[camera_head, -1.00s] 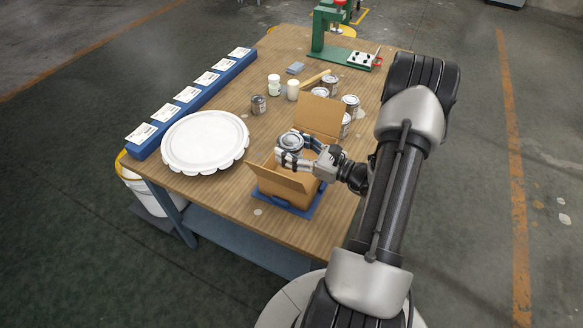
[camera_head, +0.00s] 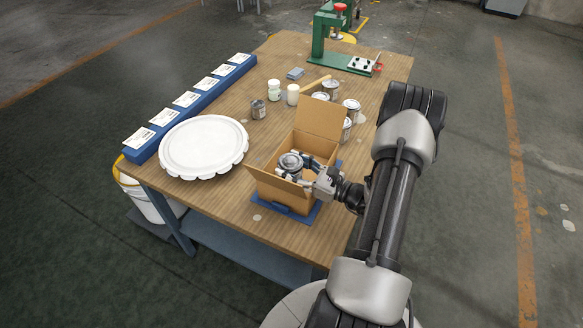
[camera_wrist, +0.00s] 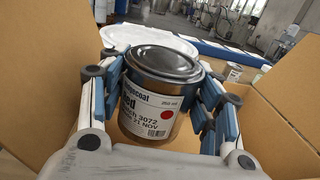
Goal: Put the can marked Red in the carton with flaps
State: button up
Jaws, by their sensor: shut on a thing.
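The can marked Red (camera_wrist: 150,105) is a metal tin with a white label, a red dot and lettering ending in "ed". My gripper (camera_head: 300,170) is shut on it, with a blue-padded finger on each side of the can in the wrist view (camera_wrist: 160,100). The can (camera_head: 291,162) is upright and inside the opening of the brown carton with flaps (camera_head: 280,192). The carton's flaps stand open, one upright at the back and one folded outward at the front. Whether the can touches the carton floor is hidden.
The carton stands on a blue mat (camera_head: 313,213) near the table's front edge. A large white scalloped lid (camera_head: 203,146) lies to the left. Several cans (camera_head: 352,107) stand behind the carton. A dark can (camera_head: 258,109) and white bottles (camera_head: 274,90) stand farther back. A green press (camera_head: 330,35) is at the far end.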

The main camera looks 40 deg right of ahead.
jog(key=shift+s+a+f, duration=0.1)
jog(key=shift+f, duration=0.3)
jog(key=o, duration=1)
jog(key=shift+f, duration=0.15)
jog(key=shift+r, duration=0.5)
jog(key=p+v, duration=0.1)
jog(key=v, duration=0.7)
jog(key=p+v, duration=0.1)
jog(key=v, duration=0.3)
jog(key=shift+r+p, duration=0.3)
